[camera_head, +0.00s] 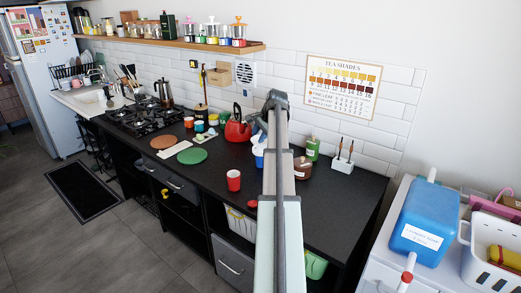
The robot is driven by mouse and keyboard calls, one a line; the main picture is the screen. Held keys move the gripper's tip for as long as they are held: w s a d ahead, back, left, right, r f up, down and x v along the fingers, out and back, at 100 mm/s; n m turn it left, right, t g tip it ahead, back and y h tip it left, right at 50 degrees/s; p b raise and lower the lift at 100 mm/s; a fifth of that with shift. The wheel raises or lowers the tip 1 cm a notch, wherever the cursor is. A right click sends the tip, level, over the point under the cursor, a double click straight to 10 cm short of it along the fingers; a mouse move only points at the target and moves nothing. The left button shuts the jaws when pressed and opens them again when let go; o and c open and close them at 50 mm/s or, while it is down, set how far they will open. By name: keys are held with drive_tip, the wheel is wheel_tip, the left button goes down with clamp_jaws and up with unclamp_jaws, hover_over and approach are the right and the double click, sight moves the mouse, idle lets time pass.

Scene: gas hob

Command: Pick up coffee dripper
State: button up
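I cannot clearly identify a coffee dripper. A small blue and white item (258,161) on the black counter (222,210) is partly covered by my arm; it may be the dripper, but too little shows to be sure. My arm reaches up from the bottom of the picture and bends at the top over the counter. A grey part that looks like my gripper (259,133) shows just left of the arm, above the blue and white item. Its fingers are hidden or too small to make out, so I cannot see whether it holds anything.
A red kettle (237,127) stands left of the arm, and a red cup (234,180) nearer the front. A green container (312,149), brown pot (302,168) and white brush holder (342,165) stand to the right. The counter's front right is clear.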

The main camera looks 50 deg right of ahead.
drive_tip(key=m, duration=0.1)
approach(260, 148)
drive_tip(key=shift+w+d+f, duration=0.4)
drive_tip(key=shift+f, duration=0.7)
drive_tip(key=shift+w+d+f, duration=0.35)
drive_tip(key=shift+d+f, duration=0.1)
drive_tip(key=shift+f, duration=0.6)
drive_tip(key=shift+w+d+f, duration=0.4)
drive_tip(key=shift+f, duration=0.7)
clamp_jaws()
